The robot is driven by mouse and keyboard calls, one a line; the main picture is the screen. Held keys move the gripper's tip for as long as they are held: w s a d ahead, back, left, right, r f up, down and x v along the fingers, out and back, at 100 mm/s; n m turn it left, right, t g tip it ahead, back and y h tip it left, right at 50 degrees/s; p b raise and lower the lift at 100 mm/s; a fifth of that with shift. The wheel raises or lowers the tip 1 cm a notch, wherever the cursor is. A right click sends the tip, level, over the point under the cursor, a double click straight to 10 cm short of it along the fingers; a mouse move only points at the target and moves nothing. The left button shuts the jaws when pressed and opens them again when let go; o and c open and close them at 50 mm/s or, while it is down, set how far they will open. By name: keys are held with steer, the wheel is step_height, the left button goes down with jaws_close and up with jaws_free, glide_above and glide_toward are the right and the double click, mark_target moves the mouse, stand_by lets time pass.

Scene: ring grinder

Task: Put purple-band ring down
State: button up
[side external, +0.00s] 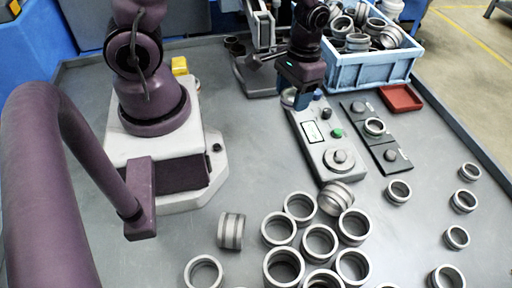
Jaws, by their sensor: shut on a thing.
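My gripper (297,98) points down over the far end of the grey control panel (311,131), near its blue button. It is shut on a small metal ring (288,97), which is mostly hidden by the fingers. I cannot make out a purple band on it, nor whether it touches the panel. A dark plate (381,143) lies right of the panel with a ring (374,127) on its middle. A small red tray (401,98) lies beyond that plate.
A blue crate (345,72) full of rings stands at the back right. Several loose rings (319,243) cluster at the front, and others lie along the right side. A grey machine (258,75) stands left of my gripper. The table (255,155) left of the panel is clear.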

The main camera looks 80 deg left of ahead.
mark_target(273, 137)
steer(key=s+f, duration=0.1)
steer(key=f, duration=0.1)
steer(key=s+f+n, duration=0.1)
steer(key=f, duration=0.1)
steer(key=s+a+f+n, duration=0.1)
steer(key=f, duration=0.1)
steer(key=shift+s, duration=0.2)
steer(key=shift+f, duration=2.55)
steer(key=shift+f, duration=0.1)
steer(key=o, duration=1)
